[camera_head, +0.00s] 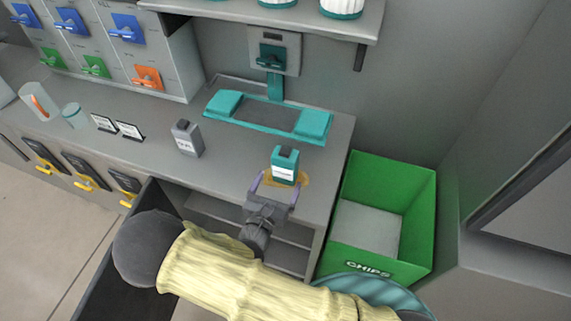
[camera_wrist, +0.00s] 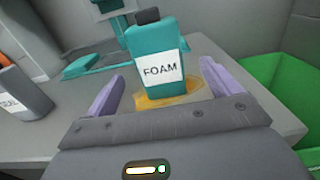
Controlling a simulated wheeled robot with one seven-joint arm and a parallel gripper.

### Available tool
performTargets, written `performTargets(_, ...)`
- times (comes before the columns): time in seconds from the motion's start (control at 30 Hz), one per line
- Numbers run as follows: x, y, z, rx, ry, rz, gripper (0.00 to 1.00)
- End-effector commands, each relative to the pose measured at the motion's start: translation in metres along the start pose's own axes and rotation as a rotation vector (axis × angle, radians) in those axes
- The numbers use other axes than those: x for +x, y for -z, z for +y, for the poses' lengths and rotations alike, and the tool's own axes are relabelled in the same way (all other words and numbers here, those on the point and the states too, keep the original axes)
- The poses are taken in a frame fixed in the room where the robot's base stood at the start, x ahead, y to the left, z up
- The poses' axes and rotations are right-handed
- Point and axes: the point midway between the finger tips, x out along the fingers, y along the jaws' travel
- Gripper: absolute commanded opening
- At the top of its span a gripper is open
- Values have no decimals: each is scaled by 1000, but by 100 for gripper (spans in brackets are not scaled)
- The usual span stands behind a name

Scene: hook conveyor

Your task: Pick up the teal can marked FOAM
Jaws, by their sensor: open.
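The teal can (camera_head: 285,165) stands upright on the grey counter near its right front edge. In the wrist view the can (camera_wrist: 153,48) has a dark cap and a white label reading FOAM. A yellow-orange patch lies on the counter under it. My gripper (camera_head: 275,185) is open right in front of the can. In the wrist view its two purple fingers (camera_wrist: 160,86) stand to the left and right of the can's lower part, with a visible gap on each side.
A grey can (camera_head: 187,138) stands on the counter to the left, and shows in the wrist view (camera_wrist: 20,88). A teal-framed tray (camera_head: 268,116) is behind. A green CHIPS bin (camera_head: 420,220) stands right of the counter. An open cabinet (camera_head: 225,222) is below the counter.

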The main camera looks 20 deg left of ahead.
Motion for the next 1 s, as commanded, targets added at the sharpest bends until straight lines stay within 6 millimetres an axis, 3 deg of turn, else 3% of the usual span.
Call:
performTargets(0.2, 35, -1, 0, 0, 1, 0, 89)
performTargets(0.67, 43, -1, 2, 0, -3, 0, 89)
performTargets(1.0, 88, -3, 1, 0, 2, 1, 89)
